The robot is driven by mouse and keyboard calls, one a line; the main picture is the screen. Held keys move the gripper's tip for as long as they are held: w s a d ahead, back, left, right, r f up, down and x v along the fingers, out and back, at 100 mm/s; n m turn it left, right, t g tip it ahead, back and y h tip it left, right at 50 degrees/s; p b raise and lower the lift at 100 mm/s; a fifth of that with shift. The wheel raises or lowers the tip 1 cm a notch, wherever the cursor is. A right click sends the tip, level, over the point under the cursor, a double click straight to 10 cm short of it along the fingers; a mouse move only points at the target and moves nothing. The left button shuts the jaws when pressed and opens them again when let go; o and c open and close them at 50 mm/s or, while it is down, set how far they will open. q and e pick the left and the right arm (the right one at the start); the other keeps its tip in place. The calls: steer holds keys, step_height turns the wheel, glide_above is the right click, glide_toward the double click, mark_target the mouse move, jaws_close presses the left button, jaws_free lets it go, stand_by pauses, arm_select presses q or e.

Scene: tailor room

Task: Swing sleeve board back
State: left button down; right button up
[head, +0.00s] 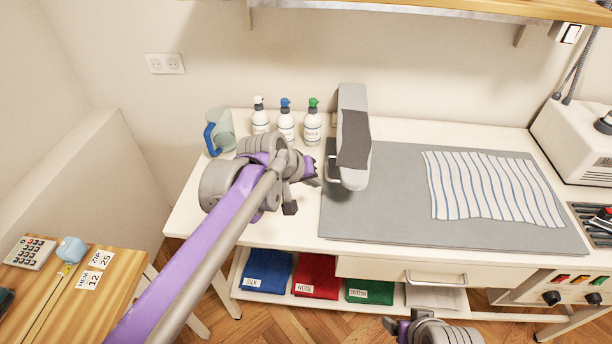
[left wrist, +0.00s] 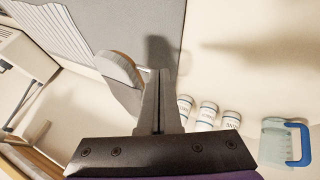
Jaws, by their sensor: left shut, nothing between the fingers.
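The sleeve board (head: 352,110) is a long, light grey padded board with a dark grey patch. It lies lengthwise from the back edge of the table over the left edge of the grey mat (head: 400,222). A thin pale handle (head: 331,171) shows at its left side. My left gripper (head: 314,179) is just left of the board's near end, shut and empty. In the left wrist view its closed fingers (left wrist: 160,74) stand beside the rounded end of the board (left wrist: 118,70). My right gripper (head: 392,327) shows only partly at the bottom edge; its fingers are unclear.
A striped cloth (head: 490,187) lies on the mat at right. A white machine (head: 575,135) stands at far right. The mat's middle is clear.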

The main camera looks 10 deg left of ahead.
arm_select(q)
steer(key=shift+w+d+f, duration=0.2)
steer(key=shift+w+d, duration=0.1)
steer(key=shift+d, duration=0.45)
steer(key=shift+w+d+f, duration=0.15)
steer(key=shift+w+d, duration=0.1)
steer(key=shift+d, duration=0.45)
steer(key=shift+w+d+f, duration=0.2)
steer(key=shift+w+d, duration=0.1)
steer(key=shift+d, duration=0.45)
